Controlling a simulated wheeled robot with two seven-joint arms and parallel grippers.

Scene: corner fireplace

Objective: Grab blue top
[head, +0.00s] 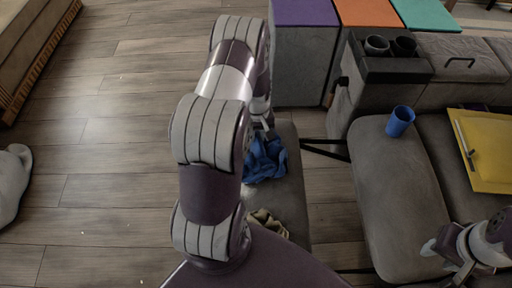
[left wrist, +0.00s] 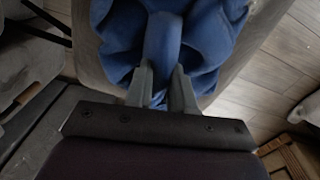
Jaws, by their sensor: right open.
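The blue top (head: 265,160) lies crumpled on a grey bench seat (head: 290,200) in the head view, partly hidden behind my left arm. My left gripper (head: 262,122) is over its far edge. In the left wrist view, the fingers of my left gripper (left wrist: 163,92) are close together with a raised fold of the blue top (left wrist: 163,40) pinched between them. The rest of the cloth spreads on the seat around the fingers. My right gripper (head: 455,265) is open and empty at the lower right, apart from the top.
An olive cloth (head: 268,222) lies nearer on the same bench. A blue cup (head: 400,121) and a yellow folder-like object (head: 487,150) rest on the grey sofa (head: 395,200) at right. Boxes with coloured tops (head: 305,12) stand behind. The wooden floor at left is largely clear.

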